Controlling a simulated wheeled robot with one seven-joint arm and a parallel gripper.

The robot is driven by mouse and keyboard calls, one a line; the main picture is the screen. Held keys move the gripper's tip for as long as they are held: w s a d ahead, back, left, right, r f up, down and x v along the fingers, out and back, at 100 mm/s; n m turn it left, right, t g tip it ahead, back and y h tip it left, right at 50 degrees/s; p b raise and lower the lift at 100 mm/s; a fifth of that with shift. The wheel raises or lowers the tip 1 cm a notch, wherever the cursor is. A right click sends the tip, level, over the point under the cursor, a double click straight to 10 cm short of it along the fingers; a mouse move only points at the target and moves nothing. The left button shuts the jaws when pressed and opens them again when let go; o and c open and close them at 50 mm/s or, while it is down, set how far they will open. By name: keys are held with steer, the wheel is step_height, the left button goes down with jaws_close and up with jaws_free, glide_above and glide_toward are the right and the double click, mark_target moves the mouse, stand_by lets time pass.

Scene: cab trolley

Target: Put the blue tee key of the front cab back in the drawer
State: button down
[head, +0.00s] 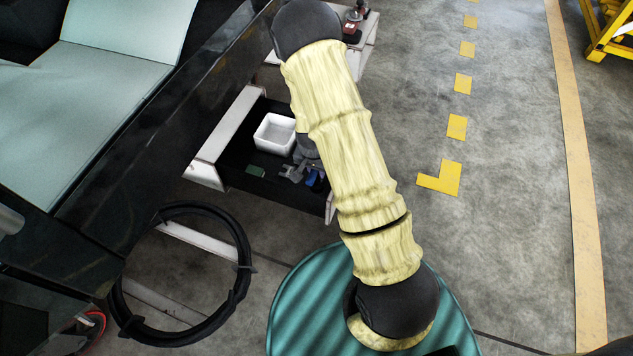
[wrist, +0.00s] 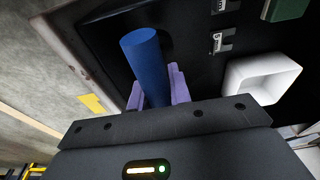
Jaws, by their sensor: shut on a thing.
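The blue tee key (wrist: 146,58) shows in the wrist view as a thick blue cylinder between the two purple-grey fingers of my gripper (wrist: 155,92). My gripper is shut on it. In the head view a small blue part (head: 313,178) shows beside my gripper (head: 298,172), over the near end of the open drawer (head: 235,176). My arm covers part of the drawer and the gripper. The drawer's dark floor (wrist: 195,75) lies beyond the key in the wrist view. I cannot tell whether the key touches it.
A white square tray (head: 275,134) sits in the drawer, also in the wrist view (wrist: 262,76). A green block (head: 255,172) lies near it. Small metal clips (wrist: 222,41) show on the dark floor. A black hose coil (head: 180,275) stands at lower left.

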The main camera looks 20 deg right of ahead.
mark_target(317, 183)
steer(key=shift+r, duration=0.1)
step_height(317, 183, down, 5)
steer(key=b, duration=0.3)
steer(key=shift+w, duration=0.1)
steer(key=c, duration=1.3)
jaws_free()
steer(key=r+p, duration=0.2)
steer(key=r, duration=0.2)
steer(key=s+r+p, duration=0.1)
steer(key=r+p, duration=0.1)
steer(key=r, duration=0.2)
steer(key=a+r+p, duration=0.1)
steer(key=r+p, duration=0.2)
steer(key=r, duration=0.1)
steer(key=shift+s, duration=0.35)
